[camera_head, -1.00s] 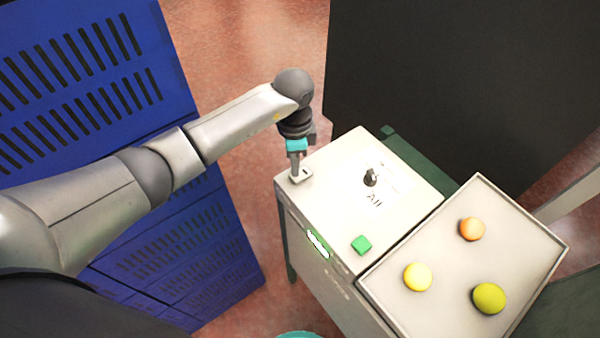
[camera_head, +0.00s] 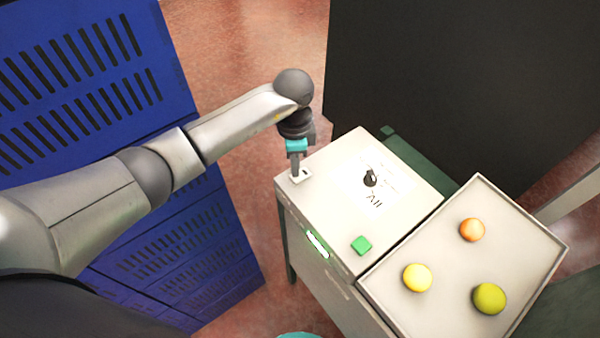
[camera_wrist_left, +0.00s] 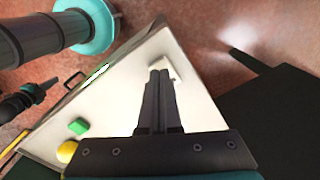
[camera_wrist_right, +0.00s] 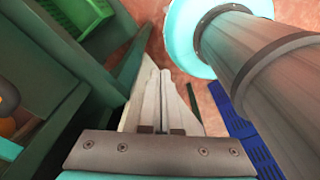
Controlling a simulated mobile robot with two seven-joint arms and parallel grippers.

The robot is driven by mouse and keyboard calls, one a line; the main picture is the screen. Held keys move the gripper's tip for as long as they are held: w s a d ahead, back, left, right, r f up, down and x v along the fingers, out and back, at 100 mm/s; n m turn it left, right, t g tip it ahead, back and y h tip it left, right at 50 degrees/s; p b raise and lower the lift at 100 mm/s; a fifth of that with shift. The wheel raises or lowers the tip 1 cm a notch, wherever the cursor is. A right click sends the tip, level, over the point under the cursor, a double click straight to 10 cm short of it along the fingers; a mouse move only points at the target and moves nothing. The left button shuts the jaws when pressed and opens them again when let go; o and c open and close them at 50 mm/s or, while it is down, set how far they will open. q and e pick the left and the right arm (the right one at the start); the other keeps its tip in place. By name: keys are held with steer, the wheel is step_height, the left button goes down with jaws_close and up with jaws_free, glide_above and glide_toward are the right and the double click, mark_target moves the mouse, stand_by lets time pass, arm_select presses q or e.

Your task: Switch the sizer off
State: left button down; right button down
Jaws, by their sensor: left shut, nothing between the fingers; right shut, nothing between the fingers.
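The sizer (camera_head: 335,205) is a pale cabinet with a black knob (camera_head: 370,178), a green button (camera_head: 361,245) and a lit green strip (camera_head: 317,245) on its front edge. A small pale switch block (camera_head: 304,174) sits at its far left corner. My left gripper (camera_head: 296,176) is shut and empty, pointing down at this block; whether it touches cannot be told. In the left wrist view the shut fingers (camera_wrist_left: 160,72) partly cover the block (camera_wrist_left: 167,66). My right gripper (camera_wrist_right: 164,74) is shut and empty in the right wrist view, outside the head view.
A pale tray (camera_head: 530,275) with an orange fruit (camera_head: 472,230), a yellow one (camera_head: 417,278) and a yellow-green one (camera_head: 489,298) adjoins the sizer. A blue slatted crate stack (camera_head: 190,240) stands left, a dark panel (camera_head: 450,80) behind. Green structures (camera_wrist_right: 95,90) flank my right gripper.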

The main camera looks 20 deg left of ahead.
arm_select(q)
steer(key=shift+f+b, duration=0.75)
steer(key=shift+f, duration=0.3)
stand_by(0.9)
steer(key=shift+r, duration=0.15)
step_height(320, 180, up, 7)
steer(key=p, duration=0.7)
stand_by(0.4)
